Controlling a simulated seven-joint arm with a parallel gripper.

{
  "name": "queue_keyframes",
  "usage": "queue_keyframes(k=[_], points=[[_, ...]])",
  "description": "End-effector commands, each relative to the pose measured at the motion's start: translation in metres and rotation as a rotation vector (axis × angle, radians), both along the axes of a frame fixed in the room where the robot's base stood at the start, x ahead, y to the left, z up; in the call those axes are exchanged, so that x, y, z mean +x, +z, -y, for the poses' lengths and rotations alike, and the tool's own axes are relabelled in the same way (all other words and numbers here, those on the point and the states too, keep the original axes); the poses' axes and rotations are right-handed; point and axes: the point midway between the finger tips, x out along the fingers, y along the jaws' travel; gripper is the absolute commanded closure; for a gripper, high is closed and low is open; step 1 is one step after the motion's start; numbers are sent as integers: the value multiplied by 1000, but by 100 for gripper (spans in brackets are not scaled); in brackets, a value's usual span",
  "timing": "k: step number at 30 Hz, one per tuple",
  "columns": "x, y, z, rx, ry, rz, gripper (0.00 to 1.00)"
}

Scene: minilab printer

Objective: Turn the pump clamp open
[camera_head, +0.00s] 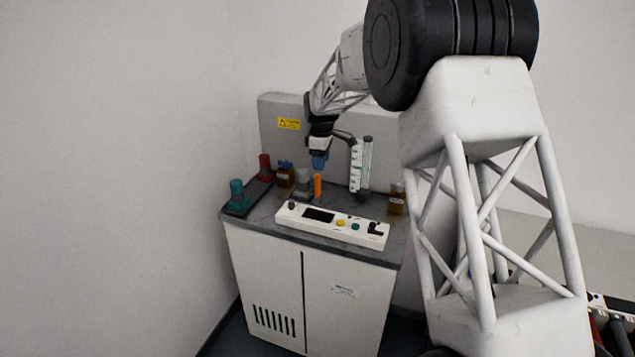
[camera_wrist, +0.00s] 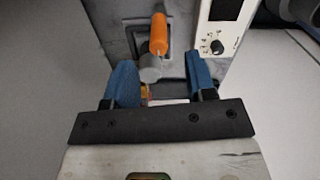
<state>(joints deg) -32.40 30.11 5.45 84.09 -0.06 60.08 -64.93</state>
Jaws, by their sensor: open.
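The pump clamp shows as an orange handle (camera_head: 318,185) on the cabinet top, beside a grey pump body (camera_head: 302,182). In the wrist view the orange handle (camera_wrist: 159,34) points away from a grey round knob (camera_wrist: 150,68) at its near end. My gripper (camera_head: 319,163) is above the orange handle in the head view. In the wrist view its blue fingers (camera_wrist: 162,80) are open and apart, with the grey knob and handle showing between and beyond them. Nothing is held. The lower part of the pump is partly hidden by my gripper.
A white control panel (camera_head: 332,226) lies along the front of the cabinet top. A dark tray (camera_head: 240,207) with teal and red capped bottles stands at left. Brown bottles (camera_head: 285,178) and (camera_head: 396,199) flank the pump area. A white column (camera_head: 356,168) stands behind right.

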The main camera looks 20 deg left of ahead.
Motion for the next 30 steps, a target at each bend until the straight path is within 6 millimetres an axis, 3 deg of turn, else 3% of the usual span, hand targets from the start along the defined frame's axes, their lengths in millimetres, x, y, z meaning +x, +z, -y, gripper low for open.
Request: queue_keyframes(k=[5,20,30], points=[[3,-8,-13,-1,28,-2,49],[3,-13,-13,-2,29,-4,49],[2,-44,-13,-3,29,-5,49]])
